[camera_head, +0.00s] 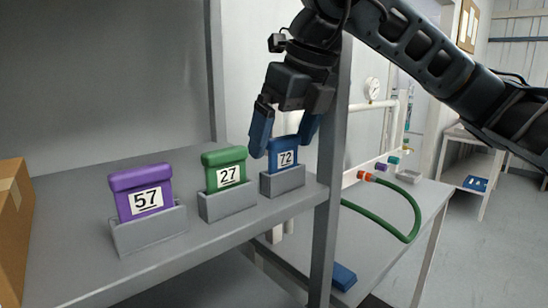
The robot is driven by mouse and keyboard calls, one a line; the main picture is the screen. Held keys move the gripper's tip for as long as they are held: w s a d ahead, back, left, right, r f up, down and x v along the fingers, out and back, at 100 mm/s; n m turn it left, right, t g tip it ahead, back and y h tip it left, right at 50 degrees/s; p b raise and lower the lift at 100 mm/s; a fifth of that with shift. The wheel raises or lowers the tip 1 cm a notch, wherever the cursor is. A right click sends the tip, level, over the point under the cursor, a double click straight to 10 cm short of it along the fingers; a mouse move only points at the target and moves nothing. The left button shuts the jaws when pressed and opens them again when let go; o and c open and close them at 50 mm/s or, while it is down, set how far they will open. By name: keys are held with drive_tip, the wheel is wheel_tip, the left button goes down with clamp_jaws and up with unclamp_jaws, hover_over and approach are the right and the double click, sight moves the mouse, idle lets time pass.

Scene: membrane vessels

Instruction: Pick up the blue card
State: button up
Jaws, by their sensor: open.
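The blue card (284,153), marked 72, stands upright in a grey holder (283,182) at the right end of the grey shelf, close to the shelf's post. My gripper (285,138) comes down over it from above with its blue fingers open. One finger is at the card's left and the other at its upper right, partly in front of the post. The fingers seem to straddle the card's top. I cannot tell whether they touch it.
A green card (224,169) marked 27 and a purple card (144,196) marked 57 stand in holders to the left. A cardboard box (12,230) is at the far left. The shelf post (327,220) is close on the right. A table with a green hose (405,236) lies beyond.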

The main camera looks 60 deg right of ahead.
drive_tip(key=shift+w+f, duration=0.1)
drive_tip(key=shift+f, duration=0.25)
drive_tip(key=shift+c, duration=0.5)
drive_tip(key=c, duration=1)
drive_tip(key=shift+o, duration=0.2)
drive_tip(key=shift+r, duration=0.1)
